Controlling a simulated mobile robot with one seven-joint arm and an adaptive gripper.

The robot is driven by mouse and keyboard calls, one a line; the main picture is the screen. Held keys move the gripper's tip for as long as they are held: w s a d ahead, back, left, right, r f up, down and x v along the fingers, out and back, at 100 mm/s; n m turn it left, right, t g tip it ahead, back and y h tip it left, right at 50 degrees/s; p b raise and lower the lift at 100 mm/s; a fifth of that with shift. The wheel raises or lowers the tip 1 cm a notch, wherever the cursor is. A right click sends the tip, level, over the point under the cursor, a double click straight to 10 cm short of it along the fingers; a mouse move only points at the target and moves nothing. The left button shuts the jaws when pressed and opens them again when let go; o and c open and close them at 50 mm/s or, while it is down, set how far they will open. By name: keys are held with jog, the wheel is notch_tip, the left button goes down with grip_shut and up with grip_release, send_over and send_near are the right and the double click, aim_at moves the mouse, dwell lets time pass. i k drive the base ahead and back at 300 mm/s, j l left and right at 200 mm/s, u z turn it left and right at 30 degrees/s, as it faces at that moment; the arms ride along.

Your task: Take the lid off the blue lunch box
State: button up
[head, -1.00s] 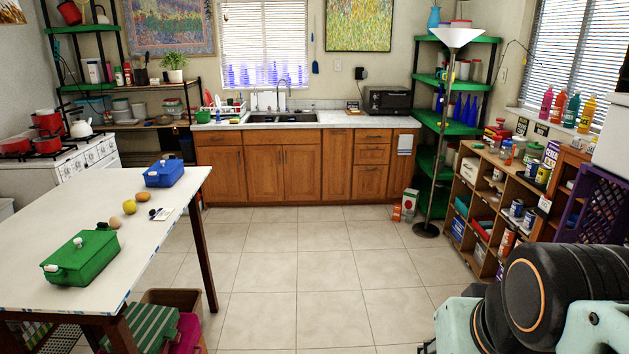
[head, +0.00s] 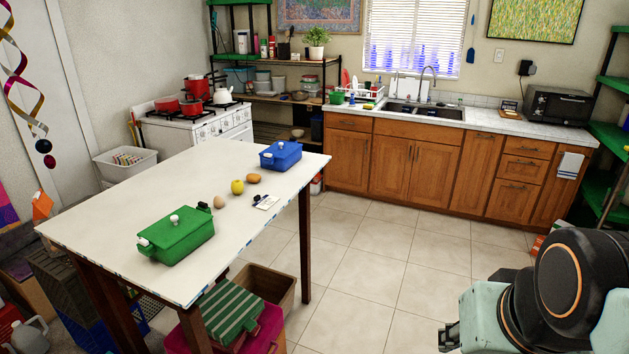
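The blue lunch box (head: 281,157) stands upright near the far right corner of the white table (head: 120,222). Its blue lid is on, with a small pale knob or latch showing at its left. A green lunch box (head: 177,238), also lidded and with white knobs, stands nearer on the same table. My arm shows at the lower right, well away from the table. A small dark part at its left end may be my gripper (head: 449,337); its fingers cannot be made out. Nothing held is visible.
A brown egg (head: 219,202), a yellow fruit (head: 237,187), a brown potato-like item (head: 253,178) and a small card (head: 266,202) lie between the boxes. A striped box (head: 230,313) and cardboard box (head: 262,285) sit under the table's right edge. Tiled floor (head: 385,270) is clear to the right.

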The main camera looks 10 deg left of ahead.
aim_at(281, 149)
jog(key=i+j+u, duration=0.1)
jog(key=i+u, duration=0.65)
jog(key=i+l+u, duration=0.1)
jog(key=i+u, duration=0.25)
